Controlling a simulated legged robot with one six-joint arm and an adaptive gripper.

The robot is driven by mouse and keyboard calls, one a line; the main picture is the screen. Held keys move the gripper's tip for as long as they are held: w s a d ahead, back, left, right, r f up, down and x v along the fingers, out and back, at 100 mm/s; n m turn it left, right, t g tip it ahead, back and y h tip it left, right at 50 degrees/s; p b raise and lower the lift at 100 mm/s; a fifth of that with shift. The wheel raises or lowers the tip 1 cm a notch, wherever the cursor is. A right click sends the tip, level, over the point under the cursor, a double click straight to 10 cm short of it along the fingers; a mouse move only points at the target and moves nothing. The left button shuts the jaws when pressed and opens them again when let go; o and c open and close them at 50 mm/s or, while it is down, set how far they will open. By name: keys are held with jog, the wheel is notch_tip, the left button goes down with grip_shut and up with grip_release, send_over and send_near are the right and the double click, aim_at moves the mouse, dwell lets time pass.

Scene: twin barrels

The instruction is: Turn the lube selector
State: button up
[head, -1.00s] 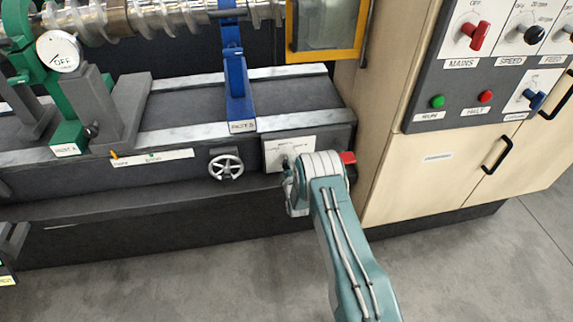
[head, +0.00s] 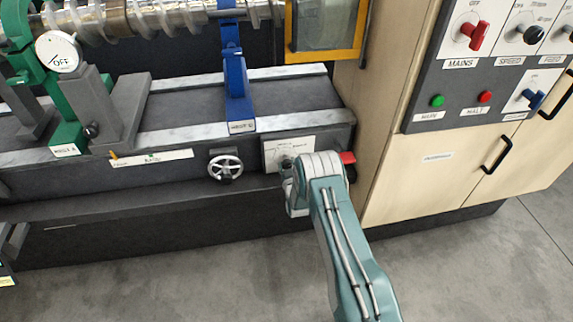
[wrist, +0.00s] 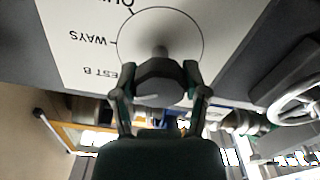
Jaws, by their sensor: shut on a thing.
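The lube selector is a dark faceted knob (wrist: 158,84) on a short post in front of a white plate (wrist: 75,30). In the wrist view the plate reads upside down, with "WAYS" and "REST B" and a partly cut-off label. A pale mark shows on the knob's lower left side. My gripper (wrist: 158,79) is shut on the knob, one finger on each side. In the head view the plate (head: 279,150) is on the machine's front, and my arm hides the knob and most of the gripper.
A handwheel (head: 225,168) is left of the plate. A red part (head: 348,157) shows just right of my arm. The pale cabinet (head: 400,190) stands close on the right, with a control panel (head: 420,118). The floor in front is clear.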

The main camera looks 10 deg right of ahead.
jog(key=m, duration=0.4)
jog(key=f+m, duration=0.1)
jog(key=m, duration=0.2)
jog(key=shift+s, duration=0.25)
jog(key=m, duration=0.3)
jog(key=shift+m, duration=2.3)
jog(key=o, duration=1.1)
jog(key=shift+o, duration=0.2)
jog(key=shift+w+r, duration=0.1)
jog(key=shift+r, duration=0.2)
